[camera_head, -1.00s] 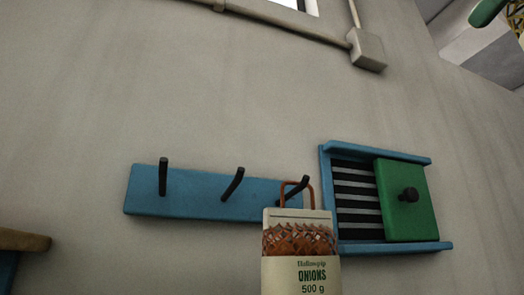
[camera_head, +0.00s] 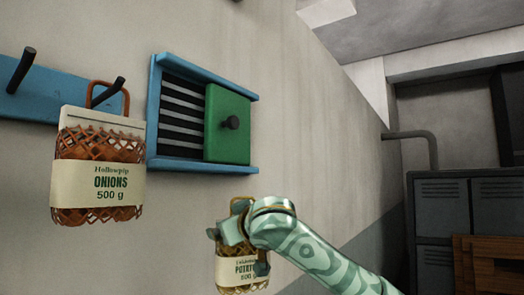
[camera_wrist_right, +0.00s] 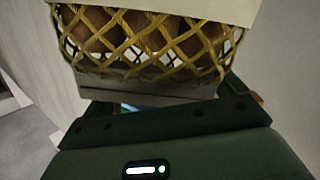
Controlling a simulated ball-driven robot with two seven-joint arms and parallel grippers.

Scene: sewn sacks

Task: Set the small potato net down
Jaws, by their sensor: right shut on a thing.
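The small potato net (camera_head: 238,272) has a cream label reading "POTATO" and a yellow handle loop. It hangs upright in the air in front of the wall. My right gripper (camera_head: 238,238) is shut on its upper part, near the loop; the exact grip is partly hidden. In the right wrist view the net (camera_wrist_right: 150,38) shows close up, brown potatoes behind yellow mesh. No surface shows under it in the head view, and its lower end is close to the picture's bottom edge. My left gripper is not in view.
An onion net (camera_head: 97,170) hangs by its loop from a hook on the blue rail (camera_head: 45,92). A blue-framed vent with a green sliding panel (camera_head: 228,124) is on the wall. Grey lockers (camera_head: 440,205) and a wooden crate (camera_head: 495,265) stand at right.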

